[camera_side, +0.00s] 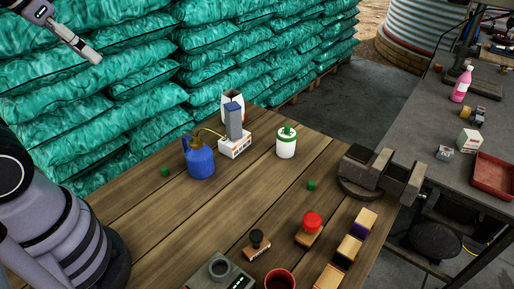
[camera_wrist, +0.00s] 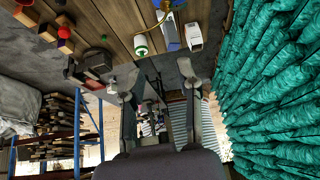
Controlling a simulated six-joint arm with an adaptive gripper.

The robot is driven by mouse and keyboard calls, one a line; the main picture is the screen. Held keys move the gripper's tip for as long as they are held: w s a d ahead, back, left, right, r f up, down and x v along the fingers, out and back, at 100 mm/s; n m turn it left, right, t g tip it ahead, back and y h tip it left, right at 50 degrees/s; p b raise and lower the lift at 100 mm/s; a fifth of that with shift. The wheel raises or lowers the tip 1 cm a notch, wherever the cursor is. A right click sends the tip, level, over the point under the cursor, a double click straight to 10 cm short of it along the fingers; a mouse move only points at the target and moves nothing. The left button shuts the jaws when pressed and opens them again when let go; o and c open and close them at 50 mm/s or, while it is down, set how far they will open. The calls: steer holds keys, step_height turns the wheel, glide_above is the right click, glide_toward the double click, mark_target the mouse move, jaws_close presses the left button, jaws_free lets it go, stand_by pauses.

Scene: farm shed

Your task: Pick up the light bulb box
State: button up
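A white box with orange markings (camera_side: 235,146) sits on the wooden table, behind and right of a blue oil can; its print is too small to read, so I cannot tell if it is the light bulb box. A tall grey-blue block (camera_side: 234,121) stands at it, apparently on top. In the wrist view a white box (camera_wrist: 194,35) shows near the top. Two small cartons, one white (camera_side: 469,140) and one greyish (camera_side: 445,153), stand on the right bench. My gripper (camera_side: 94,56) is high at the upper left, far from them; the wrist view shows its fingers (camera_wrist: 157,80) spread and empty.
Beside the box are the blue oil can (camera_side: 201,162), a white canister with green lid (camera_side: 286,142) and a white container (camera_side: 232,102). A vise (camera_side: 375,175), stamps (camera_side: 309,229) and small green cubes (camera_side: 311,184) are also on the table. Stacked green sacks (camera_side: 140,95) line the back.

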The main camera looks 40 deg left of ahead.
mark_target(226, 93)
steer(key=w+a+f+t, duration=0.2)
steer(key=w+a+f, duration=0.2)
steer(key=w, duration=0.6)
steer(key=w+a+f+m+t, duration=0.1)
steer(key=w+a+f+t, duration=0.15)
steer(key=w, duration=0.85)
steer(key=w+a+f+t, duration=0.1)
steer(key=w+a+f, duration=0.3)
steer(key=w, duration=0.6)
steer(key=a+f+t+h, duration=0.1)
steer(key=a+f+t, duration=0.15)
steer(key=f, duration=0.85)
steer(key=a+f+t, duration=0.2)
steer(key=f+t, duration=0.2)
steer(key=f, duration=0.7)
steer(key=shift+w+f, duration=0.15)
steer(key=shift+w, duration=6.7)
jaws_close()
